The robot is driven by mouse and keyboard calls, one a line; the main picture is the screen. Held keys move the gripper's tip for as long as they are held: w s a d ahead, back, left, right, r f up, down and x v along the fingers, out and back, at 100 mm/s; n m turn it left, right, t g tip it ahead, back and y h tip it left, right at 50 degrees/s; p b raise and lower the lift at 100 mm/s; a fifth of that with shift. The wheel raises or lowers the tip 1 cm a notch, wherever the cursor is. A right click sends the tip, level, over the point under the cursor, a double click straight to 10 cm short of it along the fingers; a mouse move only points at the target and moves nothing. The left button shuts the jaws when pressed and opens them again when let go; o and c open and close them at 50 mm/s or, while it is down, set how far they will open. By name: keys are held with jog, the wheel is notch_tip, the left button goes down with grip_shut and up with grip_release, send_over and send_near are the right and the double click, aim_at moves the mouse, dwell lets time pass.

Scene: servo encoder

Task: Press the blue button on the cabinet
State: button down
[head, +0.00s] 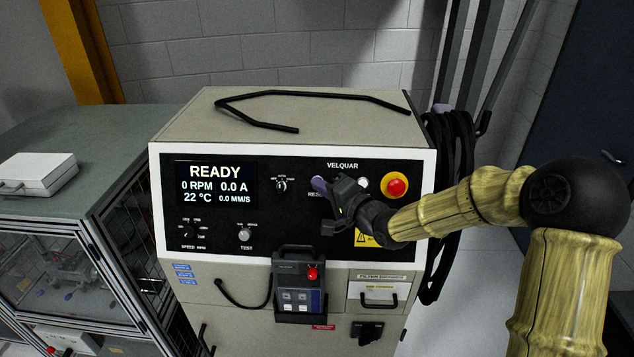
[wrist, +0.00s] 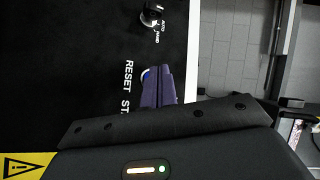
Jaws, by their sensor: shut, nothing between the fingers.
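The cabinet (head: 300,167) has a white-framed black front panel with a lit READY screen.
A red stop button on a yellow base (head: 396,187) and a white button (head: 362,183) are to the right. A pendant (head: 299,285) hangs below. Black cables (head: 447,190) hang on the cabinet's right side. A caged bench (head: 85,215) stands at left.

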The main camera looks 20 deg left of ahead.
jog(key=s+r, duration=0.1)
jog(key=s+d+p, duration=0.1)
jog(key=s, duration=0.1)
jog(key=s+r, duration=0.1)
jog(key=s, duration=0.1)
jog(key=shift+s+d+r, duration=0.1)
jog(key=shift+d+r, duration=0.05)
jog(key=shift+r, duration=0.15)
dwell(0.4)
dwell(0.4)
jog(key=s+d+f+n+g+h+b, duration=0.1)
jog(key=s+d+f+h, duration=0.1)
jog(key=d+f+h, duration=0.6)
jog(key=s+d+f+n+g+h+b, duration=0.1)
jog(key=d+f+n+h+b, duration=0.3)
jog(key=d, duration=0.7)
jog(key=s+d+f+g+h, duration=0.1)
jog(key=s+d+f+g, duration=0.1)
jog(key=s+d, duration=0.4)
jog(key=s+d+f+m+g+h, duration=0.1)
jog(key=s+d+f+g, duration=0.1)
jog(key=s+d, duration=0.4)
jog(key=s+f, duration=0.1)
jog(key=s, duration=0.1)
jog(key=shift+s+d+g, duration=0.3)
jog(key=shift+d, duration=0.1)
